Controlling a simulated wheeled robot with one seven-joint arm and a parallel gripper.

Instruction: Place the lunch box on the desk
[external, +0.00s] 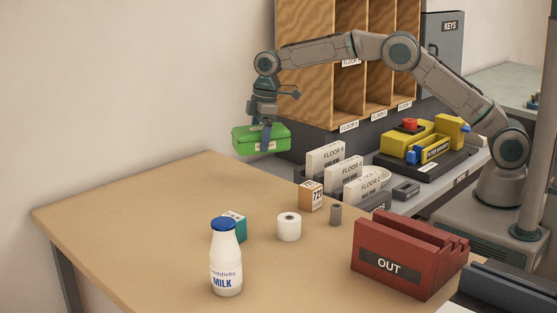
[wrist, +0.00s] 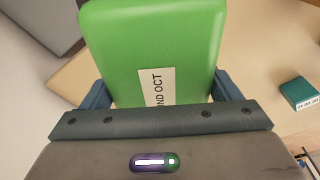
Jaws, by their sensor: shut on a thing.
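The green lunch box (external: 261,137) hangs in my gripper (external: 264,138), in the air near the far corner of the wooden desk (external: 130,215). In the wrist view the lunch box (wrist: 150,45) fills the upper middle, with a white label reading "ND OCT" in part. The blue fingers of my gripper (wrist: 155,92) sit on either side of the box and are shut on it. The box looks roughly level in the external view. The far side of the box is hidden.
Wooden pigeonholes (external: 312,60) stand behind.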

